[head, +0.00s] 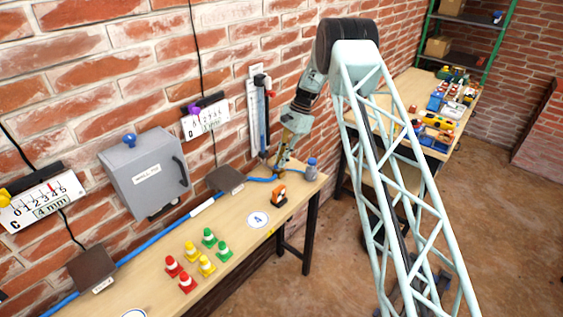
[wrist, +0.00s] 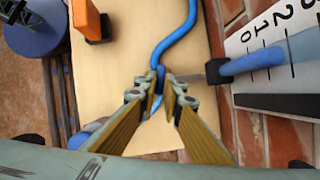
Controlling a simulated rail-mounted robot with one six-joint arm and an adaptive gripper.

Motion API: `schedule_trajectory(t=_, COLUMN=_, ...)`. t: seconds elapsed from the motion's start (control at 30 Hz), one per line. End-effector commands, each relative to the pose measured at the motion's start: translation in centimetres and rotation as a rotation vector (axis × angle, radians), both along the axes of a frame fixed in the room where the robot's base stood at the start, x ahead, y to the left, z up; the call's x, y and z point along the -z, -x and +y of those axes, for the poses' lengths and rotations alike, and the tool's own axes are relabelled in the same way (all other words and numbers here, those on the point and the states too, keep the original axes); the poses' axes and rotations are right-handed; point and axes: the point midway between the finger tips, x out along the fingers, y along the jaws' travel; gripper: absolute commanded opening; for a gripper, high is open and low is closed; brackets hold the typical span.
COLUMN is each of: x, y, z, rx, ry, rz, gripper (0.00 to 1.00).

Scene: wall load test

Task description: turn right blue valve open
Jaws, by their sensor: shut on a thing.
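The right blue valve appears in the wrist view as a small blue part (wrist: 161,74) between my gripper's fingertips. My gripper (wrist: 162,84) is shut on it, with a yellowish finger on each side. In the head view my gripper (head: 281,166) reaches down to the right end of the bench, close to the wall. The valve is hidden behind the gripper there, and its turn angle cannot be told. A blue hose (wrist: 178,35) runs away from the valve in the wrist view; it also shows in the head view (head: 262,179).
A gauge board with a blue column (head: 260,115) stands on the wall beside my gripper. An orange item (head: 278,195) and a blue-grey bottle (head: 311,170) stand nearby on the bench (head: 232,255). Several small cones stand further left. A grey box (head: 146,172) hangs on the wall.

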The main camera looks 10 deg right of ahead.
Motion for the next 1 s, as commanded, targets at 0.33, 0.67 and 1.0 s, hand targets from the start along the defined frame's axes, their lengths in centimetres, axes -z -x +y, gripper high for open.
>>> schedule_trajectory(t=0.33, x=0.09, y=-0.24, z=0.22, rx=-0.219, ry=0.0, rz=0.001, gripper=0.0)
schedule_trajectory(t=0.67, x=0.02, y=-0.26, z=0.24, rx=-0.277, ry=-0.001, rz=0.001, gripper=0.0)
schedule_trajectory(t=1.0, x=0.04, y=-0.25, z=0.24, rx=-0.277, ry=-0.001, rz=0.001, gripper=0.12)
